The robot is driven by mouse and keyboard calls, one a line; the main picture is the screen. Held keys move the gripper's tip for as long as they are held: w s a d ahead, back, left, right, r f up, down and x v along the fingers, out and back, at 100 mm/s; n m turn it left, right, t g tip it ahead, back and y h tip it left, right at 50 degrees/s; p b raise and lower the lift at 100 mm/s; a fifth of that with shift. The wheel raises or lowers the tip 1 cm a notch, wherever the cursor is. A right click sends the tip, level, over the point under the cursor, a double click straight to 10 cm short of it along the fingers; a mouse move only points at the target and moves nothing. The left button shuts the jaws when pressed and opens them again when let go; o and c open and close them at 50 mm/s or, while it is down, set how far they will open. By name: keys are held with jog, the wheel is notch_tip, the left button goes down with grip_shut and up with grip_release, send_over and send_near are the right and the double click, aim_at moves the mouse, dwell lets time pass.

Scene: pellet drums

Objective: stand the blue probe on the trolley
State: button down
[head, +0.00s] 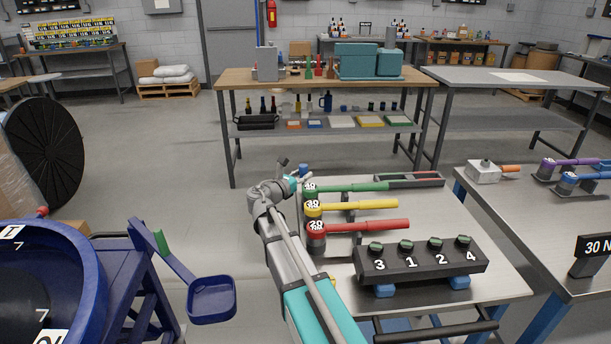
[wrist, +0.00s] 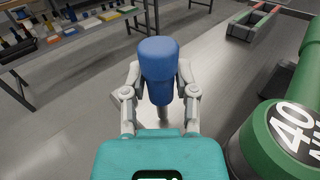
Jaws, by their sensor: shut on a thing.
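The blue probe (wrist: 159,62) is upright between the fingers of my gripper (wrist: 160,98) in the wrist view. The fingers are shut on it from both sides. In the head view the probe (head: 304,170) shows as a small blue spot at my gripper (head: 292,174), partly hidden. The trolley (head: 450,215) is the metal-topped one with a black handle at its front. My gripper is at its far left corner, left of the green wrench. In the wrist view floor shows beneath the probe.
Green (head: 345,187), yellow (head: 360,205) and red (head: 365,225) wrenches lie on the trolley. A black block (head: 425,265) numbered 3, 1, 2, 4 is at its front. The green wrench's head (wrist: 280,135) is close right of my gripper. Bare top shows on the trolley's right.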

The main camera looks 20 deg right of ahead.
jog(key=shift+f, duration=0.15)
jog(key=shift+c, duration=2)
grip_release()
jog(key=shift+s+a+r, duration=0.1)
jog(key=shift+a+r, duration=0.05)
jog(key=shift+r, duration=0.05)
jog(key=v, duration=1.1)
jog(key=shift+s+a, duration=0.15)
jog(key=shift+a, duration=0.2)
